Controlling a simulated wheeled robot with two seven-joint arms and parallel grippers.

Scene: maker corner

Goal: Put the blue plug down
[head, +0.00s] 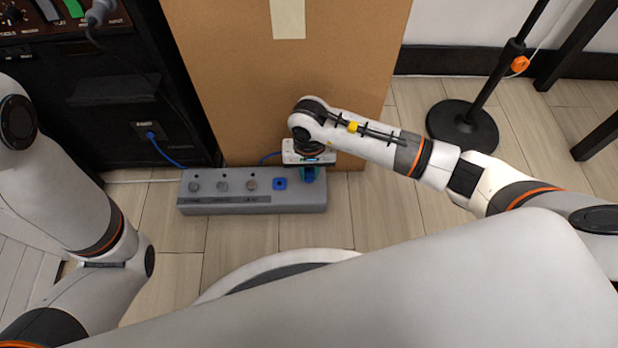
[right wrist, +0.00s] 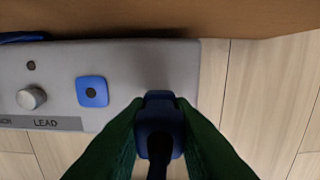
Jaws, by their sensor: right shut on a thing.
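The blue plug (right wrist: 158,122) is between the dark green fingers of my right gripper (right wrist: 160,140), which is shut on it. A dark cord end points toward the camera. In the head view my right gripper (head: 309,174) is over the right end of the grey box (head: 225,207), and its wrist mostly hides the plug. The plug is to the right of the blue square socket (head: 279,184), which also shows in the right wrist view (right wrist: 91,92) with nothing in it. I cannot tell whether the plug touches the box top. My left gripper is out of view.
A large brown board (head: 235,90) stands right behind the box. A black cabinet (head: 120,110) with a blue cable (head: 165,152) is at the left. A black stand base (head: 462,127) is on the floor at the right. Floor in front of the box is clear.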

